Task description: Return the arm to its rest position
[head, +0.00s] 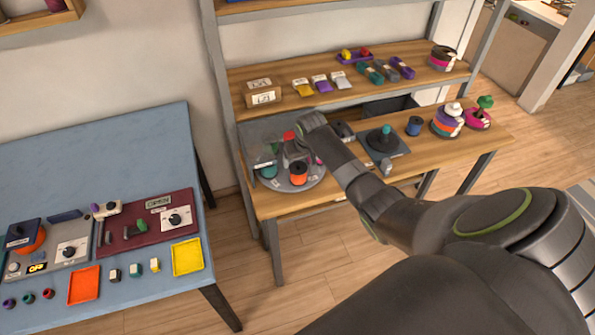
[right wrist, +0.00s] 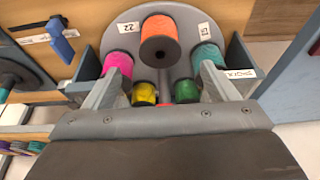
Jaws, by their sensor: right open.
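My right arm reaches in from the lower right in the head view. Its gripper (head: 294,152) is over the round grey disc (head: 318,180) on the wooden bench and is partly hidden by my arm. In the right wrist view the two fingers of the gripper (right wrist: 163,70) stand wide apart, with nothing clearly held between them. Ahead of them are an orange spool (right wrist: 159,40), a magenta spool (right wrist: 118,65), a teal spool (right wrist: 207,56), a yellow spool (right wrist: 144,93) and a green spool (right wrist: 187,91). My left gripper is not in view.
A dark round device (head: 382,140), a blue spool (head: 414,126) and stacked coloured cords (head: 447,120) stand right of the disc. A shelf (head: 300,98) with small packets runs above. A blue table (head: 90,165) with panels and trays stands left; open floor lies between.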

